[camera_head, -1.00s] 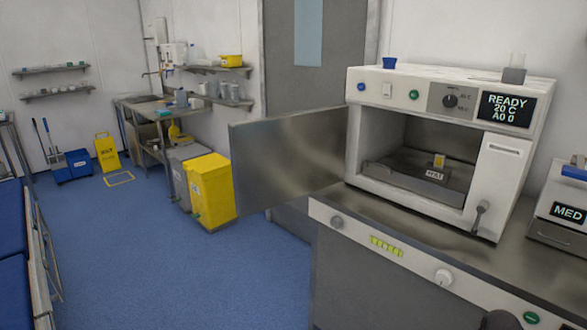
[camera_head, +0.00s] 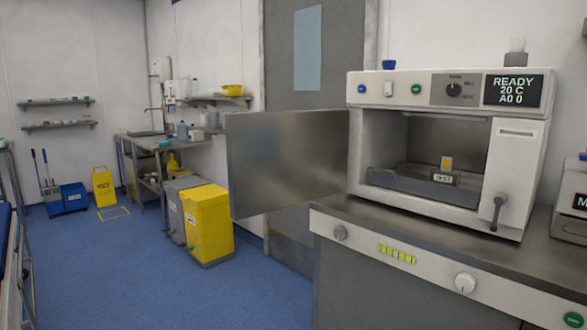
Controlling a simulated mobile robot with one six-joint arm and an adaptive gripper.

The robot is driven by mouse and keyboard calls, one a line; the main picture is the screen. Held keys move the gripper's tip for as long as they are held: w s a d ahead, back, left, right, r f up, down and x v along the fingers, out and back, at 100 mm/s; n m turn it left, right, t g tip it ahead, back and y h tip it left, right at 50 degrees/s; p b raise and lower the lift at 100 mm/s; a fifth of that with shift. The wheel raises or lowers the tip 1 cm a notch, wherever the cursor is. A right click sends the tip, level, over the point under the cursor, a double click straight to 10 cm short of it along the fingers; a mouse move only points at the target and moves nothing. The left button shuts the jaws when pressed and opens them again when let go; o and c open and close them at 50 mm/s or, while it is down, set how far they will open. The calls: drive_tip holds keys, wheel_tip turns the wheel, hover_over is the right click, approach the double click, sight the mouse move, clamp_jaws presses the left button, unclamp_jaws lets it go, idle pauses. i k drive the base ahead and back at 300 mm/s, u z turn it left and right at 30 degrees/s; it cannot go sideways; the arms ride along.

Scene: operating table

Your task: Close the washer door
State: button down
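The washer (camera_head: 520,165) is a white box on a steel counter at the right, and its display reads READY, 20 C, A0 0. Its grey metal door (camera_head: 285,160) stands wide open, hinged on the left side of the opening and swung out to the left. Inside the chamber is a dark tray (camera_head: 420,184) with a small yellow item and a label on it. A dark handle (camera_head: 498,208) is on the washer's right front panel. My gripper is not in view.
The counter front (camera_head: 400,252) with knobs lies below the washer. A yellow bin (camera_head: 208,222) and a grey bin stand left of the door. A yellow floor sign (camera_head: 104,186) and blue bucket (camera_head: 68,198) are farther back. The blue floor at centre left is clear.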

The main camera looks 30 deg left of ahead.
sight(276, 160)
drive_tip(key=z, duration=0.65)
drive_tip(key=k, duration=0.1)
drive_tip(key=u, duration=2.75)
drive_tip(key=i, duration=2.35)
drive_tip(key=z, duration=0.05)
